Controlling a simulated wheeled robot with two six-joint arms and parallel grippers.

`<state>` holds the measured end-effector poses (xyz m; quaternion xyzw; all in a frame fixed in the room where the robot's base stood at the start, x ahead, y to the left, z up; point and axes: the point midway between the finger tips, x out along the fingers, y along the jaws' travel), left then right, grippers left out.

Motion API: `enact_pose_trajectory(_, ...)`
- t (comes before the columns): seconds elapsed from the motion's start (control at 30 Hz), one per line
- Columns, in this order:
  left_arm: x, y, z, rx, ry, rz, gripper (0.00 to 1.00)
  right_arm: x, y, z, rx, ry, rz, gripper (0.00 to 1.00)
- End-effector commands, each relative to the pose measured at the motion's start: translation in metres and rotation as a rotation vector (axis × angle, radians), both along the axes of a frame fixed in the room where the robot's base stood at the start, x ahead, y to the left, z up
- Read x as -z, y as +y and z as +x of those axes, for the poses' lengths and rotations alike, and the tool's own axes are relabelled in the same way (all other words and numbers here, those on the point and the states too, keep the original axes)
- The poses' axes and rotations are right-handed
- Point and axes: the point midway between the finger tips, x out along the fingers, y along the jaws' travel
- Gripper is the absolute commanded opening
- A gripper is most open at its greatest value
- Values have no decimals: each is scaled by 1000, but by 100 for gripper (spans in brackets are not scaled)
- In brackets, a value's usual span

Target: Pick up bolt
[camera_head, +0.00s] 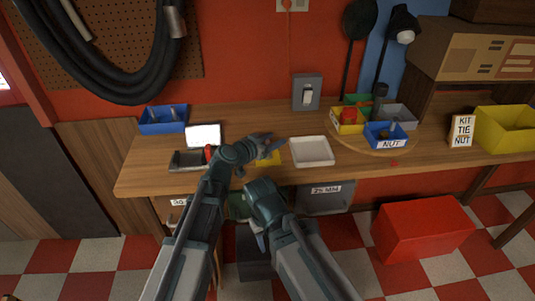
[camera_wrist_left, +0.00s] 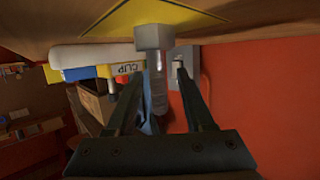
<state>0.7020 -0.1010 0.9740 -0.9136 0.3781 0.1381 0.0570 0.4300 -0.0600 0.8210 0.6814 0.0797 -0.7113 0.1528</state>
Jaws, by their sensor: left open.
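The bolt (camera_wrist_left: 156,84) is grey with a hex head. In the left wrist view, where the table appears at the top, its head is against a yellow mat and its shank points away from the table. My left gripper (camera_wrist_left: 158,77) is open, with its fingers on either side of the shank. I see no clear contact. In the head view my left gripper (camera_head: 266,141) is over the yellow mat (camera_head: 269,160), and the bolt cannot be made out there. My right arm is folded low before the table edge; its fingers cannot be made out.
A white tray (camera_head: 312,152) lies just right of the mat. A round board (camera_head: 352,139) holds several small bins, one blue and labelled NUT (camera_head: 387,135). A blue bin (camera_head: 162,121) stands at the left. A red box (camera_head: 422,226) is on the floor.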

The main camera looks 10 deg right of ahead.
Motion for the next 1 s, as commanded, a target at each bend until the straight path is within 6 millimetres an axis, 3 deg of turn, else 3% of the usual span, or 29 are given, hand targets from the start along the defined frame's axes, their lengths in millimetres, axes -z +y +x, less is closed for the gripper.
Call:
enact_pose_trajectory(0.1, 0, 0, -1, 0, 0, 0, 49, 0, 0, 0, 0, 0, 0, 50)
enact_pose_trajectory(0.3, 0, 0, -1, 0, 0, 0, 13, 0, 0, 0, 0, 0, 0, 50)
enact_pose_trajectory(0.4, -1, 1, -1, 0, 0, 0, 0, 0, 0, 0, 0, 0, 0, 50)
enact_pose_trajectory(1.0, -4, 1, -1, 0, 0, 0, 0, -4, 0, 0, 0, 0, 0, 50)
